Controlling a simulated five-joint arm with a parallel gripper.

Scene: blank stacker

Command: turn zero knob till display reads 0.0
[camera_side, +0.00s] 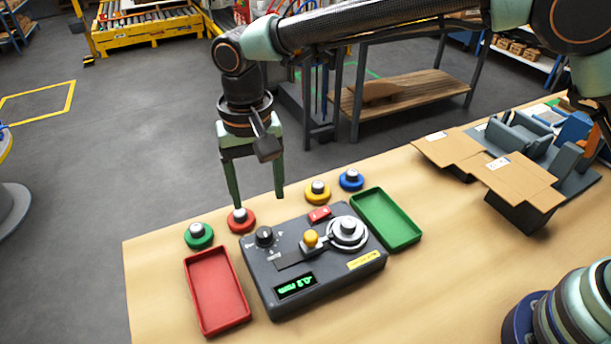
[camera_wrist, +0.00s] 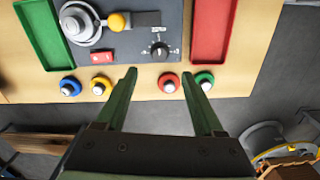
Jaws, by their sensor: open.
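A dark grey gauge box (camera_side: 345,278) sits on the wooden table. Its black zero knob (camera_side: 264,236) is at the box's back left corner; in the wrist view the knob (camera_wrist: 159,50) lies beyond my fingertips. The green display (camera_side: 296,286) on the front reads about -0.3 mm, though its first characters are hard to make out. My gripper (camera_side: 255,197) is open and empty, pointing down above the back edge of the table, behind and above the knob. In the wrist view my gripper (camera_wrist: 158,74) has its two green fingers spread apart. Neither finger touches the knob.
Green (camera_side: 198,235), red (camera_side: 240,220), yellow (camera_side: 317,192) and blue (camera_side: 351,180) discs with metal knobs line the back edge. A red tray (camera_side: 247,312) lies left of the box, a green tray (camera_side: 417,235) right. The box carries a yellow-knobbed slider (camera_side: 311,238) and red button (camera_side: 320,214).

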